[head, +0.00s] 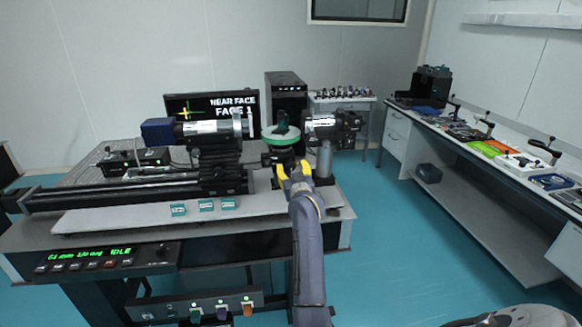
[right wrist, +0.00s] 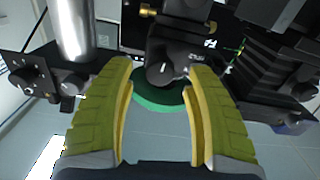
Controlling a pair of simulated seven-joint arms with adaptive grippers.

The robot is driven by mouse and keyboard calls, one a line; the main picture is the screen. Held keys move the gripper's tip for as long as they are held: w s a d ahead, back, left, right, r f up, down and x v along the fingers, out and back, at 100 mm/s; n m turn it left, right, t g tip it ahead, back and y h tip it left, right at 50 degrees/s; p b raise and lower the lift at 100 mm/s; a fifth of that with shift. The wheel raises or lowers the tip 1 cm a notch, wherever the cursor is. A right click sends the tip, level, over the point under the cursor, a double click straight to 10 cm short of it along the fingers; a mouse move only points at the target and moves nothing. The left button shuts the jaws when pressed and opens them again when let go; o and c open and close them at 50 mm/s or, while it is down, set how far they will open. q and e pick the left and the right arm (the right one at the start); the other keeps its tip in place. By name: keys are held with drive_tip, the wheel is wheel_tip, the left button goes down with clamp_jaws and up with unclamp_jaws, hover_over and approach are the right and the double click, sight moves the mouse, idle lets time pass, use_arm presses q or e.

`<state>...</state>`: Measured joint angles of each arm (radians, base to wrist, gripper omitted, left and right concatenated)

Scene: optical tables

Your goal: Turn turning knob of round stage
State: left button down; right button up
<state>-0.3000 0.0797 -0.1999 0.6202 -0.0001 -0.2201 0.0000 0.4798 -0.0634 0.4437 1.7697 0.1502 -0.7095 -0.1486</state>
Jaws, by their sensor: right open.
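The round stage (head: 281,137) has a green rim and carries a dark object on top, at the right part of the bench in the head view. Its green rim also shows between my fingers in the right wrist view (right wrist: 156,104). A black round knob (right wrist: 160,73), apparently the turning knob, lies between my right fingertips in that view. My right gripper (head: 294,170) has yellow fingers and is just in front of and below the stage. In the right wrist view it (right wrist: 163,72) is open, with gaps beside the knob; contact cannot be confirmed. My left gripper is not visible.
A camera-like cylinder (head: 205,127) stands left of the stage, and another lens unit (head: 333,125) on a post stands close at its right. A long black rail (head: 120,193) and small labelled blocks (head: 207,205) lie left. A control panel (head: 95,262) is at the front edge.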

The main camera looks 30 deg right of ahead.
drive_tip(key=shift+x, duration=1.3)
drive_tip(key=shift+c, duration=0.4)
clamp_jaws()
